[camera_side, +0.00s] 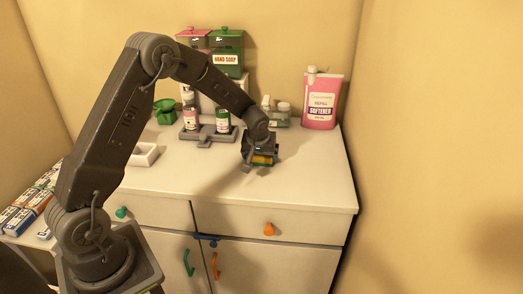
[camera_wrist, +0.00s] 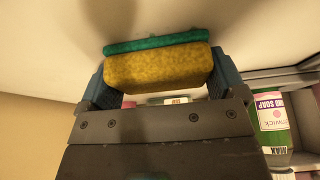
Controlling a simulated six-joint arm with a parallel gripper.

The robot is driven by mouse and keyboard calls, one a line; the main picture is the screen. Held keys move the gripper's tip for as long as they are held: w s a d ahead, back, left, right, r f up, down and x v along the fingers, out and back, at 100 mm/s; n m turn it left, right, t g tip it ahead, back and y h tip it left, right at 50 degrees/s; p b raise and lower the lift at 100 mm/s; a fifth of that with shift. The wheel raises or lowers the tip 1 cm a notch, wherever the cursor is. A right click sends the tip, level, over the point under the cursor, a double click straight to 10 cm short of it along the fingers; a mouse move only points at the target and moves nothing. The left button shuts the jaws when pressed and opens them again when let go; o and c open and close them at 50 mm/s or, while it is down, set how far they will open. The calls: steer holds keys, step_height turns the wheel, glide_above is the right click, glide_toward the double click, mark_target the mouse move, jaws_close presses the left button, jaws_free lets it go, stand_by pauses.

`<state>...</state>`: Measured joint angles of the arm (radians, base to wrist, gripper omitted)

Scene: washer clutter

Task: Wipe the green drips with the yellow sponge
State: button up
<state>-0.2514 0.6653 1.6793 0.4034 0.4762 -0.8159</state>
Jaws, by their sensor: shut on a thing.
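The yellow sponge (camera_wrist: 158,70) has a green layer on one face (camera_wrist: 155,42). In the wrist view my gripper (camera_wrist: 160,78) is shut on it, with a blue-grey finger on each side. In the side view my gripper (camera_side: 259,152) is low over the right part of the white counter, and a strip of the sponge (camera_side: 263,159) shows beneath it. I cannot tell if the sponge touches the counter. No green drips can be made out in either view; the gripper and sponge may hide some.
A white tray (camera_side: 145,155) lies left. The counter's front right (camera_side: 300,190) is clear.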

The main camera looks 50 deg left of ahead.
steer(key=shift+s+d, duration=0.95)
steer(key=shift+d, duration=0.05)
steer(key=shift+a+r, duration=0.1)
steer(key=shift+r, duration=3.9)
steer(key=s+a+r, duration=0.1)
steer(key=s+a, duration=0.3)
steer(key=s, duration=0.8)
steer(key=s+a+r, duration=0.2)
steer(key=s+a, duration=0.2)
steer(key=s, duration=0.8)
glide_above(216, 183)
steer(key=s, duration=0.1)
steer(key=shift+n, duration=0.3)
steer(key=f, duration=0.4)
steer(key=d+f, duration=0.1)
steer(key=f, duration=0.1)
steer(key=shift+s+f, duration=0.1)
steer(key=shift+f, duration=2.3)
